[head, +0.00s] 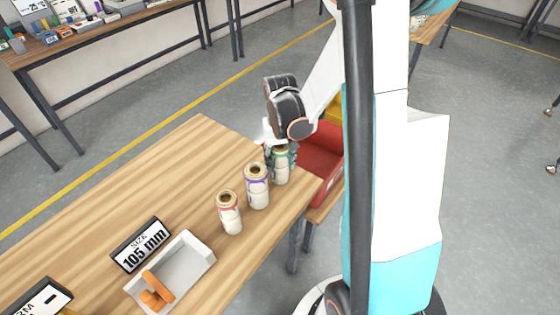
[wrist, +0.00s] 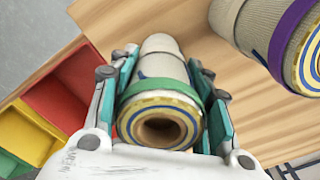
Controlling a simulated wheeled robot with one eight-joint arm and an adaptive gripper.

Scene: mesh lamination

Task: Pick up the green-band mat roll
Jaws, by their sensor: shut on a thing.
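The green-band mat roll (head: 281,168) stands upright near the table's right end in the head view. It also shows in the wrist view (wrist: 160,95), with its hollow top end toward the camera and the green band just below. My gripper (head: 280,150) is around it near its top. In the wrist view my gripper (wrist: 165,100) has a teal-padded finger on each side of the roll, shut on it. I cannot tell whether the roll's base still touches the table.
A purple-band roll (head: 257,187) stands close beside it, then a red-band roll (head: 229,212). A grey tray (head: 196,249) with an orange item and a "105 mm" sign (head: 141,245) are on the wooden table (head: 130,180). A red bin (head: 322,150) is beyond the table's right end.

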